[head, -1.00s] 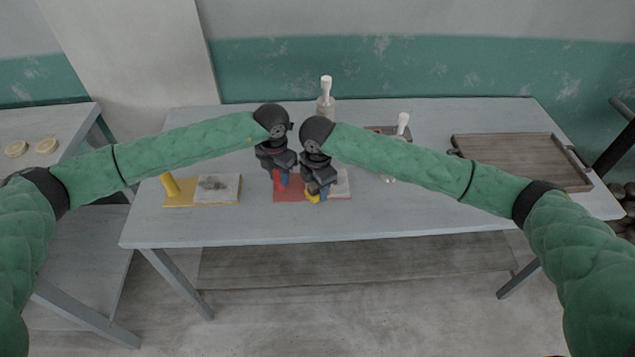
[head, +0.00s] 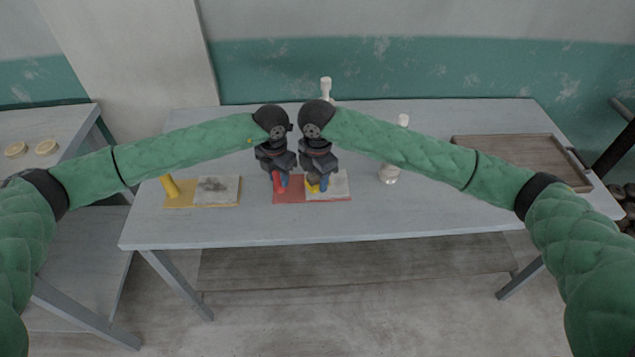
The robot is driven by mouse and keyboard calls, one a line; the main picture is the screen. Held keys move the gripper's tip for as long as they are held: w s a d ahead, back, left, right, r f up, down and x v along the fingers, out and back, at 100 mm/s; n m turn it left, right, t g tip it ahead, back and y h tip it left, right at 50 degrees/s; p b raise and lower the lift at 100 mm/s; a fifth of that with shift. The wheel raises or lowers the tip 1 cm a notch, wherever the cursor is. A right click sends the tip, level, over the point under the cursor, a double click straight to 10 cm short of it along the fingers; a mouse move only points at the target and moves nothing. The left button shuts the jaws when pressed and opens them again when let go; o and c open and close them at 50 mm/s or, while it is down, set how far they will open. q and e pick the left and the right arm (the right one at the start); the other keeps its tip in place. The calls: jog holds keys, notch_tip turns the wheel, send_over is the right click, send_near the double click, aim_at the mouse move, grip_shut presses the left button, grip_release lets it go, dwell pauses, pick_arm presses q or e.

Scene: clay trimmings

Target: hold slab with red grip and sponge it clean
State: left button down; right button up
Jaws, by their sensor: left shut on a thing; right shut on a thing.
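The red slab board (head: 289,195) lies flat on the table, with a pale slab face (head: 338,186) on its right part. My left gripper (head: 281,184) is shut on the red grip (head: 280,180) at the board's left part. My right gripper (head: 316,185) is shut on a yellow sponge (head: 313,188), which is at the left side of the pale face. The fingers hide part of the sponge, so I cannot tell whether it touches the face. No dark smear shows on the visible part of the pale face.
A yellow board (head: 178,200) with a yellow grip (head: 170,185) and a dark-smeared pale face (head: 217,189) lies to the left. A wooden tray (head: 515,157) is at the right. The table's front strip is clear.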

jog(key=shift+r, duration=0.5)
jog(key=shift+r, duration=0.1)
jog(key=shift+r, duration=1.4)
